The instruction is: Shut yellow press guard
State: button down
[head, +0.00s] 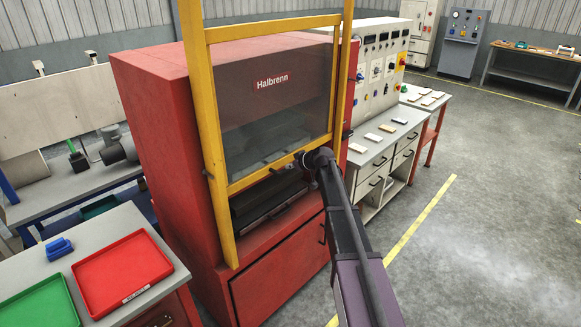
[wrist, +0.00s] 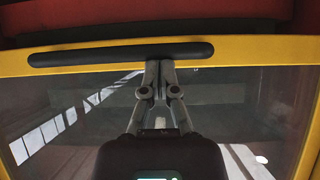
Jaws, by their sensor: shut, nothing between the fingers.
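The yellow press guard (head: 268,27) is a yellow frame with a see-through panel on the front of the red press (head: 150,90). Its lower bar (head: 246,181) stands above a dark gap, so the guard is partly lowered. A black handle bar (wrist: 60,58) runs along the yellow lower bar in the wrist view. In the head view my wrist partly hides the gripper and handle.
Yellow upright rails (head: 213,150) flank the opening. A control cabinet (head: 380,65) and a bench (head: 392,135) with small slabs stand to the right. A table at front left holds a red tray (head: 150,290) and a green tray (head: 35,310). The floor at right is clear.

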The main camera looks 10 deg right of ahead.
notch_tip(320, 180, down, 33)
jog(key=b, duration=3.1)
jog(key=shift+r+b, duration=0.15)
jog(key=shift+b, duration=0.25)
jog(key=shift+s, duration=0.2)
jog(key=shift+r, duration=0.15)
jog(key=w+r+p+v, duration=0.1)
jog(key=r+p+v, duration=0.1)
jog(key=p+v, duration=0.7)
notch_tip(320, 180, up, 2)
jog(key=shift+s+d+r+p, duration=0.15)
jog(key=shift+s+d+p, duration=0.3)
jog(key=shift+s, duration=0.5)
